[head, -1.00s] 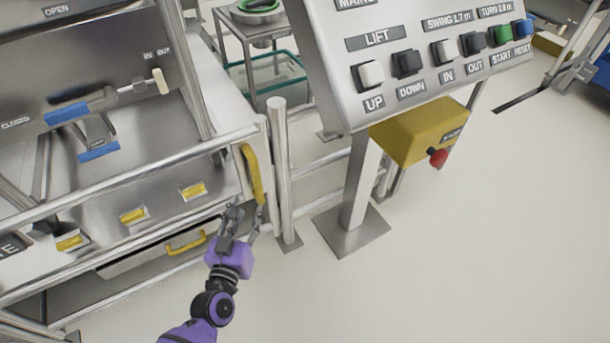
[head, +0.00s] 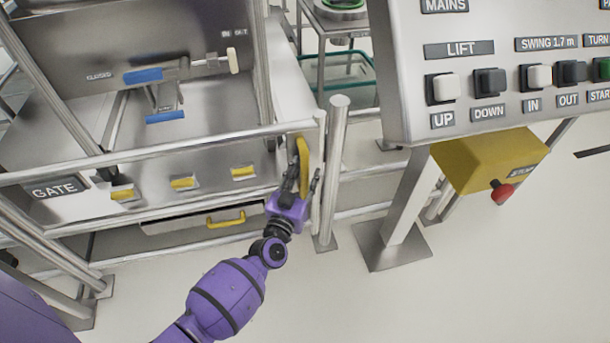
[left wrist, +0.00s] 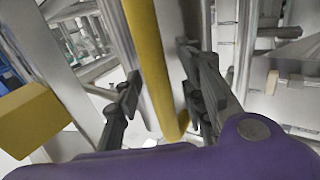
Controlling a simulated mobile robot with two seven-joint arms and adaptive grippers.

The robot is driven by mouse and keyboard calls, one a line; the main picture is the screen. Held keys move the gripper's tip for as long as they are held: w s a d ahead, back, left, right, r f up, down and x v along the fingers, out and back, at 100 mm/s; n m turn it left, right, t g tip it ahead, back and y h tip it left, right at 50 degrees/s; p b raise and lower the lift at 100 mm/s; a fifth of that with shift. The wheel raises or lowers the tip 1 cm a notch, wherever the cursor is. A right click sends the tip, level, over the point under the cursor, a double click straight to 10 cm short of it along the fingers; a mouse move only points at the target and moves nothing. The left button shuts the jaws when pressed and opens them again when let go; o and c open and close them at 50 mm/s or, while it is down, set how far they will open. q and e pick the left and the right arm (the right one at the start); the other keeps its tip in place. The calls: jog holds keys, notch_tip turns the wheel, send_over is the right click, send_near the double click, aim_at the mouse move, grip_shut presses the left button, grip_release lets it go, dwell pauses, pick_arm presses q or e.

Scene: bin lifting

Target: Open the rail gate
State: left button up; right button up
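The rail gate (head: 150,154) is a set of horizontal metal rails across the front of the steel machine, with a "GATE" label at the left. Its yellow upright handle (head: 303,160) is at the right end, near a round metal post (head: 335,165). My left gripper (head: 303,182) is at the lower part of this handle. In the left wrist view the yellow handle (left wrist: 152,65) runs between the two dark, spread fingers of the left gripper (left wrist: 165,95), with gaps on both sides. My right gripper is not in view.
A control panel (head: 500,70) with several buttons stands at the right on a metal post. Below it is a yellow box (head: 490,160) with a red stop button (head: 502,193). A yellow drawer handle (head: 226,218) is below the rails. The floor in front is clear.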

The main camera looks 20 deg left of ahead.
pick_arm(q)
grip_shut()
dwell(0.4)
